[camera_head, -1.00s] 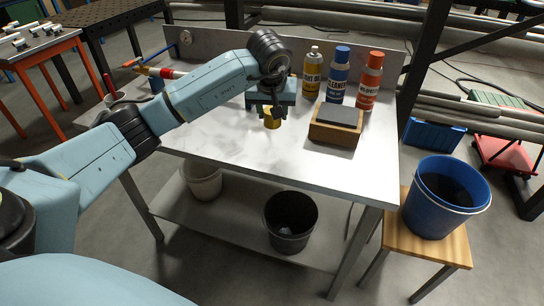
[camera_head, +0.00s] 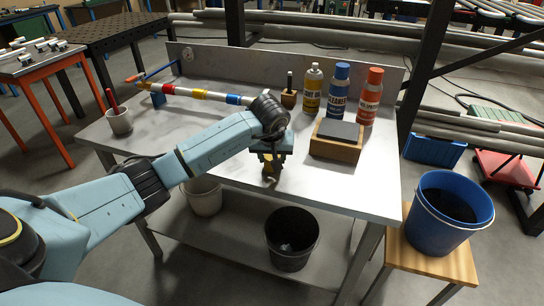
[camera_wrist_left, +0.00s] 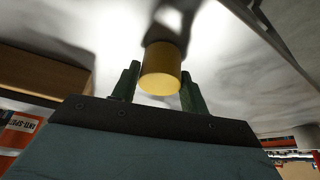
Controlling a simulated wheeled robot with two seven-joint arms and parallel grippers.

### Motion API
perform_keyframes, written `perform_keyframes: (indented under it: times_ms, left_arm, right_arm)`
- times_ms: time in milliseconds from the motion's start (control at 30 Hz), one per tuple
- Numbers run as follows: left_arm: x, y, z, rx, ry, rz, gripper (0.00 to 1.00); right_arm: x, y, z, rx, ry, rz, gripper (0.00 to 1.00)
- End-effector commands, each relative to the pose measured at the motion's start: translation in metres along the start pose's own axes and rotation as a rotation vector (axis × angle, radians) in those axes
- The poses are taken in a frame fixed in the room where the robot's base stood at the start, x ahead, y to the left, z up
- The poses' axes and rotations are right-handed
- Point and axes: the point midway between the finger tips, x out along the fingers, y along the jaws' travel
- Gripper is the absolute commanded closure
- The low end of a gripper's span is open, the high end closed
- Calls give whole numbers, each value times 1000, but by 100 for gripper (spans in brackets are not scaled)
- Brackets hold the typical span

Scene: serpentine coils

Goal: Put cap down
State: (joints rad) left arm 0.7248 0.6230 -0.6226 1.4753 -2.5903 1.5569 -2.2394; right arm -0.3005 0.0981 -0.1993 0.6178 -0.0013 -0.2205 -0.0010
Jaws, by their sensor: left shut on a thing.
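My left gripper (camera_head: 270,168) is over the front part of the white bench (camera_head: 200,125), near its front edge. It is shut on a small yellow cap. In the left wrist view the yellow cylindrical cap (camera_wrist_left: 161,70) sits between the two dark green fingers, with the pale bench top behind it. In the head view the cap is mostly hidden by the gripper. I cannot tell whether the cap touches the bench top. My right gripper is not in view.
A wooden block with a dark top (camera_head: 337,140) stands right of the gripper. A striped bar (camera_head: 200,94) lies at the back left. A grey cup (camera_head: 119,121) stands left.

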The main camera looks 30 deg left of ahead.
Motion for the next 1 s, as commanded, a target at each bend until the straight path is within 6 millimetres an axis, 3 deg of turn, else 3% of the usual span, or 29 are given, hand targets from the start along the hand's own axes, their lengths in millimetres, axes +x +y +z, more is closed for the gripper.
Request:
perform_keyframes:
  times_ms: [133,167,300,667,767,1000]
  left_arm:
    - [4,0,1,0,1,-1,77]
    - [3,0,1,0,1,-1,52]
    - [3,0,1,0,0,0,34]
    - [-1,0,0,0,-1,1,34]
    - [-14,0,-2,0,5,2,34]
    - [-66,0,-2,3,5,0,34]
  right_arm:
    - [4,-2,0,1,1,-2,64]
    - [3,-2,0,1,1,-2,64]
    - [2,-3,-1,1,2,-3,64]
    - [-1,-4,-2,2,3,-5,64]
    - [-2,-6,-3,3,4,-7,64]
    - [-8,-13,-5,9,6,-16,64]
